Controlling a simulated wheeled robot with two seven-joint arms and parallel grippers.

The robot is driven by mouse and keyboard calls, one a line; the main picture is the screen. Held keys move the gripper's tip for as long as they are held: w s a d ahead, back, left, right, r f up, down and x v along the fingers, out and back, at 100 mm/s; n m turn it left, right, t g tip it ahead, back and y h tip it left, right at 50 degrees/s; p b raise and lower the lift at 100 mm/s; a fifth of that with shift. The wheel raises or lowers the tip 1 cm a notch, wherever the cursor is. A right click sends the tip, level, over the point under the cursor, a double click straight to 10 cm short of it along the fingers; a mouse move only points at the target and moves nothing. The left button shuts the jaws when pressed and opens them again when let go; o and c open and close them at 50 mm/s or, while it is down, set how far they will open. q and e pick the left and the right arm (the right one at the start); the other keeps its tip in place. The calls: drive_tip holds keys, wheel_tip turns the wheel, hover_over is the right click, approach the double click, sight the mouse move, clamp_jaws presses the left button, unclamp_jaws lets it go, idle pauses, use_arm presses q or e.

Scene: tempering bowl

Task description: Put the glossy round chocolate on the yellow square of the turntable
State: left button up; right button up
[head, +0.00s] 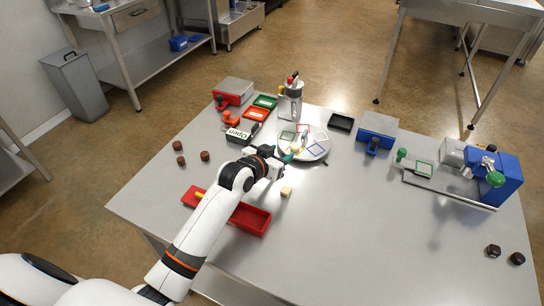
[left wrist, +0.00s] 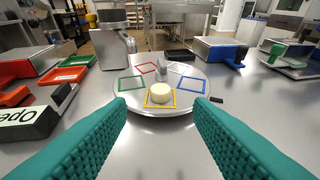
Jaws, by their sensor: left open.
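The round turntable (head: 317,152) stands at the middle back of the table; the left wrist view shows its plate (left wrist: 134,103) with yellow, green, red and blue outlined squares. A pale cream round piece (left wrist: 161,93) sits inside the yellow square (left wrist: 160,106). My left gripper (head: 285,158) is open and empty just in front of the turntable, its teal fingers apart. Dark brown chocolates (head: 205,156) stand at the table's left, and two more (head: 517,259) are at the right front. I cannot tell for sure which is the glossy round one. My right gripper is not in view.
A red tray (head: 250,219) lies beneath my left arm. A small cream block (head: 286,191) is on the table near the gripper. An "Open" sign (head: 238,134) and a grey metal device (head: 290,103) stand by the turntable. A blue machine (head: 497,180) is at the right. The front middle is clear.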

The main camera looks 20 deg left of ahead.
use_arm(q)
drive_tip(key=v, duration=0.4)
idle(0.4)
